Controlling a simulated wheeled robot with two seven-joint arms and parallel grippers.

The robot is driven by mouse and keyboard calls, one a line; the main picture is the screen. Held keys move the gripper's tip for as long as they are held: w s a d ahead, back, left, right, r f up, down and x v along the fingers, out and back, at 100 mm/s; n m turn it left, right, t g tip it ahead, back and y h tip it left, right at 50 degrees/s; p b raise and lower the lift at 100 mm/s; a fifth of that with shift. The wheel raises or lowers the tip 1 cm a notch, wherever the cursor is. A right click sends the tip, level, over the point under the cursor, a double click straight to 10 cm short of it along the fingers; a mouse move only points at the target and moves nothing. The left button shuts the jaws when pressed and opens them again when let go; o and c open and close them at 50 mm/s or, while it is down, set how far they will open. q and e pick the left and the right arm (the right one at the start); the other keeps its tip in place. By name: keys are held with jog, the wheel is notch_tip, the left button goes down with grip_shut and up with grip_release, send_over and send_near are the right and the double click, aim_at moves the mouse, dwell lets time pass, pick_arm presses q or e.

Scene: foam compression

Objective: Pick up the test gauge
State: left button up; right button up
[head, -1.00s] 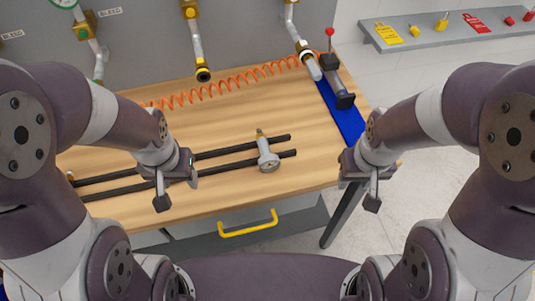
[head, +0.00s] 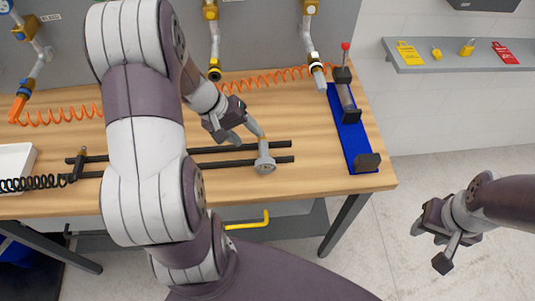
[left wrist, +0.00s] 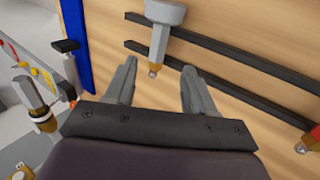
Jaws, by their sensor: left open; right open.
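The test gauge (head: 264,158) is a small grey-white gauge with a round head and a narrow stem. It lies across the two dark rails (head: 226,161) on the wooden bench, stem toward the back panel. My left gripper (head: 245,134) is open and empty, just behind the gauge and near its stem end. In the left wrist view the gauge (left wrist: 162,14) is at the top. Its stem tip lies between the lines of the two open fingers (left wrist: 160,67), with no visible contact. My right gripper (head: 430,247) is open and empty, off the bench's right side above the floor.
A blue strip with a dark clamp fixture (head: 350,143) stands at the bench's right. Pipes with valves (head: 213,40) hang down at the back, above an orange coiled hose (head: 262,80). A white tray (head: 14,158) and black coiled hose (head: 35,184) lie at left.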

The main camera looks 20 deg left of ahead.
aim_at(261, 147)
pick_arm(q)
jog(key=x, duration=0.7)
jog(key=shift+d, duration=0.2)
jog(key=shift+d+r, duration=0.1)
jog(key=shift+d, duration=0.05)
grip_shut()
